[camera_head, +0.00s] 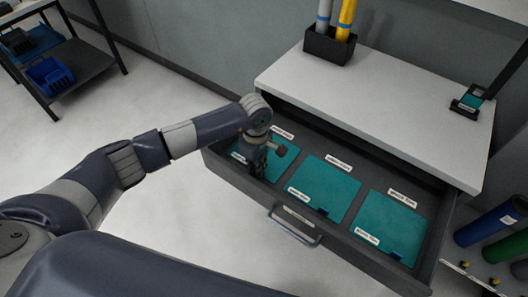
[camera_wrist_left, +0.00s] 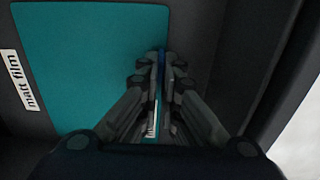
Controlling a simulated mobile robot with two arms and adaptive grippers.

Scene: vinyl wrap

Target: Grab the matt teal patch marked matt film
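The matt teal patch (camera_wrist_left: 85,60) lies flat in the open drawer, with a "matt film" label (camera_wrist_left: 30,80) beside it in the left wrist view. In the head view it is the left patch (camera_head: 240,155), mostly hidden by my left gripper. My left gripper (camera_wrist_left: 161,65) points down at the patch's edge. Its fingers are close together, with a thin dark blue tab (camera_wrist_left: 162,58) between the tips. They look shut on this tab; the contact itself is hard to see. My right gripper is not in view.
A middle teal patch (camera_head: 325,188) and a right teal patch (camera_head: 390,225) lie in the same drawer (camera_head: 360,183). The drawer's front wall and handle (camera_head: 295,230) are close to my left gripper. The white worktop (camera_head: 385,100) overhangs behind.

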